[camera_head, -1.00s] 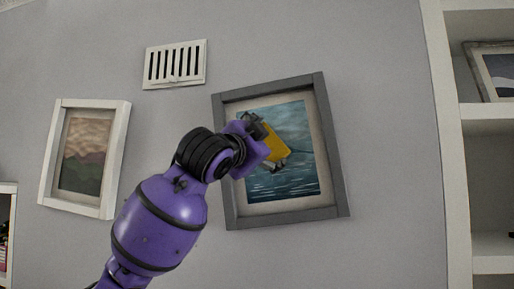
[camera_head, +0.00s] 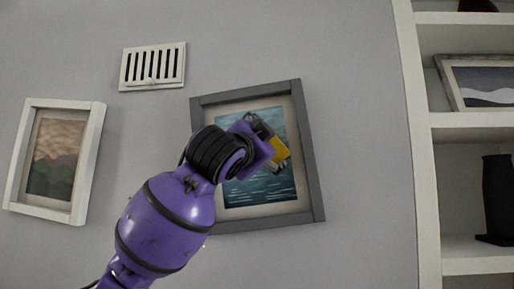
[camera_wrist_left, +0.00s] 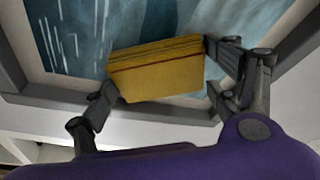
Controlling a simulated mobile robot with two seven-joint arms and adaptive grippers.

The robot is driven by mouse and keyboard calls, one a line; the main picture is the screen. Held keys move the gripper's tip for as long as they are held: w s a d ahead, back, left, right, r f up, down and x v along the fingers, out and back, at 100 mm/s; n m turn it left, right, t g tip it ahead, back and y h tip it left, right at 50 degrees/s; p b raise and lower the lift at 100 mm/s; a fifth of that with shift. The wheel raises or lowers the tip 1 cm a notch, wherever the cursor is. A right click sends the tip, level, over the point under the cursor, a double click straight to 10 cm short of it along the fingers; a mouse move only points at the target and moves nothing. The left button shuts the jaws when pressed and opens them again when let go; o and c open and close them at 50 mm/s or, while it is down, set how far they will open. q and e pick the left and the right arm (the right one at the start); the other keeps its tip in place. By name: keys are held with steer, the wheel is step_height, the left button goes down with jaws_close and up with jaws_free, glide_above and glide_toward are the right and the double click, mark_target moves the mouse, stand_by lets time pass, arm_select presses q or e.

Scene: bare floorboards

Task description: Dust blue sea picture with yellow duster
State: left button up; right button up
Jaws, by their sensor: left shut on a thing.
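The blue sea picture (camera_head: 262,192) hangs on the wall in a grey frame, tilted in the head view. It also fills the upper part of the left wrist view (camera_wrist_left: 190,22). My left gripper (camera_head: 270,148) is in front of the picture's upper middle. It is shut on the yellow duster (camera_head: 281,150), which shows as a yellow block between the two fingers in the left wrist view (camera_wrist_left: 155,75). The duster is at or close to the picture surface; I cannot tell whether it touches. My arm hides the picture's left part. My right gripper is not in view.
A white-framed landscape picture (camera_head: 52,165) hangs to the left, and a white vent (camera_head: 152,66) is above. A white shelf unit (camera_head: 428,200) stands at the right with another framed picture (camera_head: 480,82) and a dark object (camera_head: 496,195). Bare wall lies between.

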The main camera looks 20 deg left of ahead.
arm_select(q)
steer(key=shift+w+d, duration=0.25)
steer(key=shift+d, duration=0.55)
steer(key=shift+s, duration=0.15)
steer(key=shift+s+d, duration=0.25)
steer(key=shift+s, duration=0.7)
steer(key=shift+s+d, duration=0.2)
steer(key=shift+s, duration=0.7)
steer(key=shift+s+d, duration=0.25)
steer(key=shift+s, duration=0.7)
steer(key=s, duration=0.3)
steer(key=shift+d+r, duration=0.1)
steer(key=shift+d, duration=0.25)
